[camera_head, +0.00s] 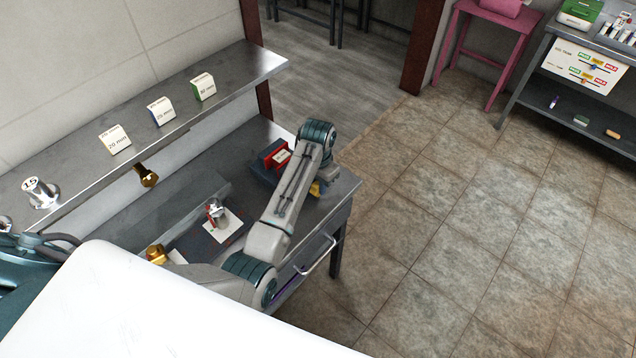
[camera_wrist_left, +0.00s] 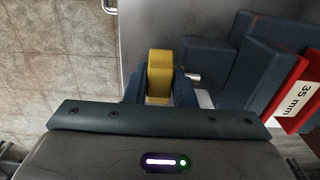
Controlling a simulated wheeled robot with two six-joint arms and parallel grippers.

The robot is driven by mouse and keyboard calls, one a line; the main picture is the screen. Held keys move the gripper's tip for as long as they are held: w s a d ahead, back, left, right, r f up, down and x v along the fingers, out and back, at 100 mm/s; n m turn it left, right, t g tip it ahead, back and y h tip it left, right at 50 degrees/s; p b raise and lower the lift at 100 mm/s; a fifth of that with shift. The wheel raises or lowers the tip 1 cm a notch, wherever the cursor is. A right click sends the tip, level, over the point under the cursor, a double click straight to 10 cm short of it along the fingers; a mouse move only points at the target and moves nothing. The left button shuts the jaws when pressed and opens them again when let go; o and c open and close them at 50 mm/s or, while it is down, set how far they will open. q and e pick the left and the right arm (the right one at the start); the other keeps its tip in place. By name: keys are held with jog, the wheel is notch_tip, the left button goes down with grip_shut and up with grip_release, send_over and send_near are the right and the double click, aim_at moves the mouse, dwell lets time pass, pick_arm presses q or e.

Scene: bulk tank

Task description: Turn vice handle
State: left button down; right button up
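The blue vice (camera_head: 264,169) stands at the right end of the grey bench and holds a red block (camera_head: 279,156) labelled 35 mm. In the left wrist view the vice (camera_wrist_left: 255,65) is at the right, with the red block (camera_wrist_left: 300,95) at the edge. The yellow vice handle (camera_wrist_left: 160,68) lies between the fingers of my left gripper (camera_wrist_left: 160,88), which appear closed against both its sides. In the head view my left arm hides most of the gripper; a bit of the yellow handle (camera_head: 316,188) shows beside it. My right gripper is out of view.
A shelf (camera_head: 235,72) with several labelled blocks (camera_head: 160,110) runs above the bench. A silver part (camera_head: 217,211) stands on a white card. A drawer handle (camera_head: 318,257) juts from the bench front. Open tiled floor (camera_head: 450,220) lies to the right.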

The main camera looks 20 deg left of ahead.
pick_arm(q)
jog(key=shift+t, duration=0.3)
jog(key=t, duration=0.1)
jog(key=t+h, duration=0.1)
jog(key=t, duration=0.1)
jog(key=shift+s+a+f, duration=0.15)
jog(key=shift+s, duration=0.2)
jog(key=shift+s+f+t+h+b, duration=0.1)
jog(key=shift+t+h+b, duration=0.45)
jog(key=shift+t, duration=0.85)
jog(key=c, duration=1.2)
grip_release()
jog(key=b+v, duration=0.3)
jog(key=v, duration=0.7)
jog(key=shift+s+a+r, duration=0.25)
